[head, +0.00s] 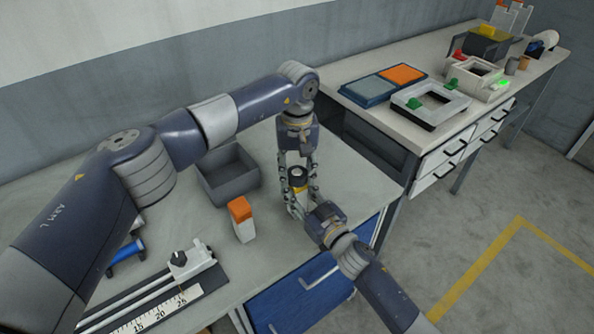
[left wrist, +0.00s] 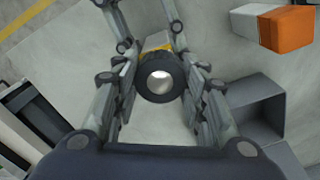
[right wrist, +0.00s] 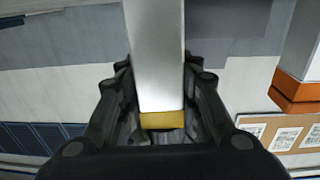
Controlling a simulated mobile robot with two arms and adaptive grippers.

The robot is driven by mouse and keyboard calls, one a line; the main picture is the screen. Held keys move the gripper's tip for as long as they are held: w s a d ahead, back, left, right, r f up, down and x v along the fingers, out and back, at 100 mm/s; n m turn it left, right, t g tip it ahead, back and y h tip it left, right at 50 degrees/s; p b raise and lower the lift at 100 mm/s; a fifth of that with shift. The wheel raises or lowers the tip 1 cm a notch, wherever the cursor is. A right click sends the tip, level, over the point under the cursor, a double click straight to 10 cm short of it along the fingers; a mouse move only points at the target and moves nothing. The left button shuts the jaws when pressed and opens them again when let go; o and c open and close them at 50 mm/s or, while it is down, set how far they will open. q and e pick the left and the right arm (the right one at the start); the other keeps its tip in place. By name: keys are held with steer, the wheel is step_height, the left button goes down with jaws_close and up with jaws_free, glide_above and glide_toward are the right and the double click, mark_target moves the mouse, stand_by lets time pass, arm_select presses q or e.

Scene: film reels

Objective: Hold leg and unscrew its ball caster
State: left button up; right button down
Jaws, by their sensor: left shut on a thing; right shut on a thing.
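The leg (right wrist: 155,55) is a pale metal bar with a yellow band (right wrist: 162,120) at its upper end. The leg stands roughly upright over the workbench. My right gripper (head: 301,194) is shut on the leg around the yellow band, coming from the lower right. The ball caster (head: 298,174) sits on top of the leg, a dark ring with a shiny ball in its middle in the left wrist view (left wrist: 160,82). My left gripper (head: 298,167) points down from above and is shut on the caster, fingers on both sides. The leg's lower part is hidden in the head view.
A grey open bin (head: 228,178) and an orange-topped white box (head: 242,222) stand left of the grippers. A ruler fixture (head: 160,302) and a blue-handled tool (head: 126,254) lie at the lower left. A second bench (head: 390,122) with trays stands behind.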

arm_select(q)
steer(key=n, duration=0.7)
steer(key=shift+n, duration=0.3)
steer(key=n, duration=0.7)
steer(key=shift+r, duration=0.1)
steer(key=n, duration=0.3)
steer(key=shift+n, duration=0.4)
steer(key=n, duration=0.3)
steer(key=shift+n, duration=0.3)
steer(key=n, duration=1)
steer(key=shift+n, duration=0.4)
steer(key=n, duration=0.5)
steer(key=shift+r, duration=0.1)
steer(key=n, duration=0.5)
steer(key=shift+n, duration=0.4)
steer(key=n, duration=0.7)
steer(key=shift+r, duration=0.15)
steer(key=shift+r, duration=1)
